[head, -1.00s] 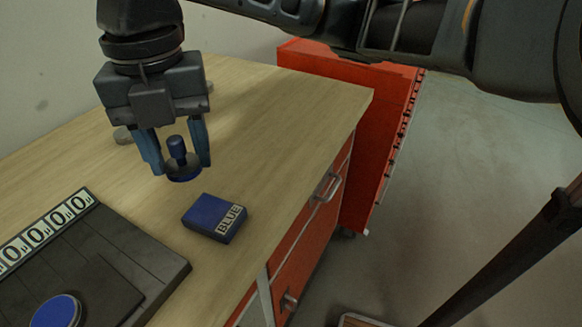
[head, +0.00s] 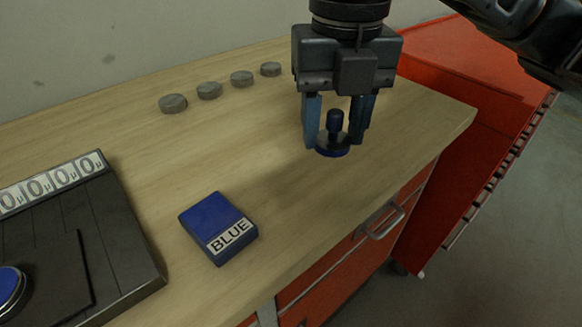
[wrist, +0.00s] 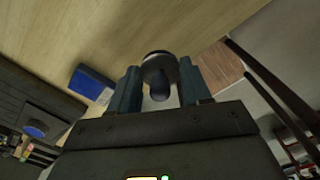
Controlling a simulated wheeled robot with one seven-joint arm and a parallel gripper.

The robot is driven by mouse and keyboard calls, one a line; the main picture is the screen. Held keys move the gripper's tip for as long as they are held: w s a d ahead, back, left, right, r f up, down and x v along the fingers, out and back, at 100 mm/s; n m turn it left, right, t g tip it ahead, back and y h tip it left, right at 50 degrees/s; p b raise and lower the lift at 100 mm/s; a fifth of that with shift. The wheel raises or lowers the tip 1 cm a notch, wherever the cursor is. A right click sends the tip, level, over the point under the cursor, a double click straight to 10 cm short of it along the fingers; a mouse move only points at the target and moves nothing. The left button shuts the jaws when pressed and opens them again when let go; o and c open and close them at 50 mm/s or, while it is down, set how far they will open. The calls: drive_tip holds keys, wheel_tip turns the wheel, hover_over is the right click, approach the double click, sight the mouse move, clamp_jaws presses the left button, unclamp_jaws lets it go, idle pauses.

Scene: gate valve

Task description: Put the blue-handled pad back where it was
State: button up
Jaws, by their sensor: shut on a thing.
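The blue-handled pad (head: 333,149) has a blue knob on a dark round disc with a blue edge. In the wrist view the pad (wrist: 160,70) sits upright between my two fingers. A blue block labelled BLUE (head: 213,222) lies on the bench, left of and nearer than my gripper.
Several grey discs (head: 209,91) stand in a row by the wall. A dark device (head: 110,240) with a row of zero digits and a blue-topped round pad (head: 10,290) is at left. A red cabinet (head: 450,110) stands beyond the bench's right end. Bench (head: 150,160) between is clear.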

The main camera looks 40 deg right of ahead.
hover_over(286, 187)
wheel_tip(286, 187, down, 4)
drive_tip(key=shift+r, duration=0.25)
drive_tip(key=shift+f, duration=1.95)
drive_tip(key=shift+f, duration=0.1)
drive_tip(key=shift+f+b, duration=0.1)
drive_tip(key=shift+b, duration=0.2)
drive_tip(key=o, duration=1)
wheel_tip(286, 187, up, 12)
drive_tip(key=shift+r+p, duration=0.25)
drive_tip(key=shift+p, duration=0.55)
